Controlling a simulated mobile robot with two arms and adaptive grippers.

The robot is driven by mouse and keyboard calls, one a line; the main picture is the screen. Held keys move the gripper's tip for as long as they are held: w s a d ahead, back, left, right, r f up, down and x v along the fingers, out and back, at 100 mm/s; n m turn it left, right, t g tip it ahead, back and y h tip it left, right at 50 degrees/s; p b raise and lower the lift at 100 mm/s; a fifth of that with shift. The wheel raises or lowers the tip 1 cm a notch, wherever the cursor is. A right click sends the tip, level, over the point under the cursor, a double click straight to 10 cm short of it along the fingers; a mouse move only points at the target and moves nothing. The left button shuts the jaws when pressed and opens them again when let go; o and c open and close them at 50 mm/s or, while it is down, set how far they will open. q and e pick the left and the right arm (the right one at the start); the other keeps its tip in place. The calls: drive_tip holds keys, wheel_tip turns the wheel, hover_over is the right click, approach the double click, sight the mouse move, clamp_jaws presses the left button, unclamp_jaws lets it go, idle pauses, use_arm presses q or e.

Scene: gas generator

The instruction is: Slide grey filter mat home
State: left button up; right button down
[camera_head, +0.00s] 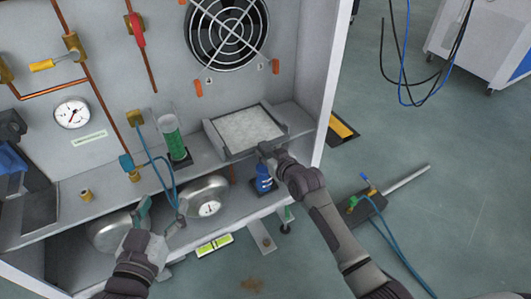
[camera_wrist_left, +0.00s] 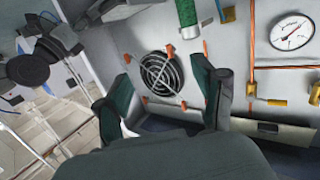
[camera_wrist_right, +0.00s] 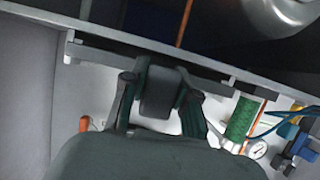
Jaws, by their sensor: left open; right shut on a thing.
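The grey filter mat (camera_head: 246,129) lies as a pale speckled sheet in a grey frame (camera_head: 212,135) on the shelf below the fan. My right gripper (camera_head: 266,151) is at the front right edge of this frame. In the right wrist view my right gripper (camera_wrist_right: 158,95) is shut on a dark grey block-like handle (camera_wrist_right: 159,92) joined to a grey bar.
A green-filled cylinder (camera_head: 170,140) stands left of the frame. A blue bottle (camera_head: 263,178) is below the right gripper, and round gauged vessels (camera_head: 207,196) sit on the lower level. The cabinet's right wall (camera_head: 318,75) is close to the frame. Blue hoses hang near my left gripper.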

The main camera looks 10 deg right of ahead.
use_arm(q)
drive_tip(key=shift+f, duration=0.1)
use_arm(e)
drive_tip(key=shift+s+f, duration=0.2)
drive_tip(key=shift+f, duration=0.4)
use_arm(q)
drive_tip(key=shift+s+a+f+g+y+p, duration=0.15)
drive_tip(key=shift+s+f+g+y, duration=0.1)
drive_tip(key=shift+f+g, duration=0.3)
drive_tip(key=shift+s+a+f+g+y+p, duration=0.2)
drive_tip(key=shift+f+g, duration=0.15)
drive_tip(key=shift+f, duration=0.35)
use_arm(e)
drive_tip(key=c, duration=1.3)
unclamp_jaws()
drive_tip(key=shift+c, duration=0.2)
drive_tip(key=o, duration=0.5)
drive_tip(key=shift+w+f, duration=0.1)
drive_tip(key=shift+w, duration=0.1)
drive_tip(key=shift+o, duration=0.2)
drive_tip(key=shift+r, duration=0.2)
use_arm(q)
drive_tip(key=shift+w, duration=0.15)
